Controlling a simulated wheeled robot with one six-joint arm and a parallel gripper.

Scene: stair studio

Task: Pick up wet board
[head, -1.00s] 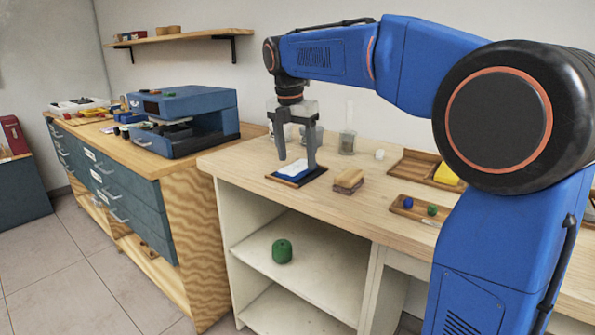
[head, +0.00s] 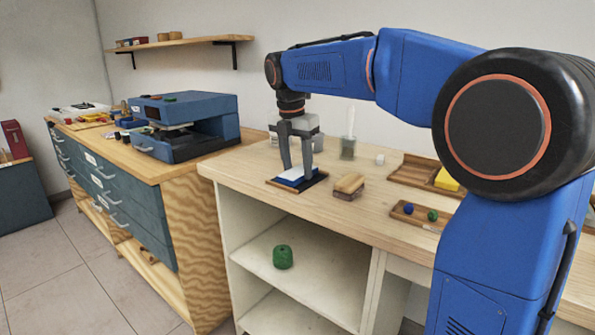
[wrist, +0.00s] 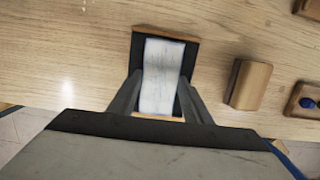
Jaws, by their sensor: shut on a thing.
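The board (head: 296,174), with a white top and blue edge, lies in a dark inset tray with a wooden rim (head: 318,182) on the workbench. In the wrist view the white board (wrist: 160,90) is long and narrow with faint grey marks, and the tray (wrist: 165,33) frames it. My gripper (head: 297,170) points down with one finger at each long side of the board. It is shut on the board, at tray level. The wrist view also shows the fingers either side of it; their contact points are hard to see.
A tan wooden block (head: 348,185) stands close right of the tray. Beyond it are a small tray with blue and green balls (head: 408,208) and a yellow block (head: 446,180). Clear jars (head: 348,148) stand behind. A blue press (head: 185,122) occupies the left bench.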

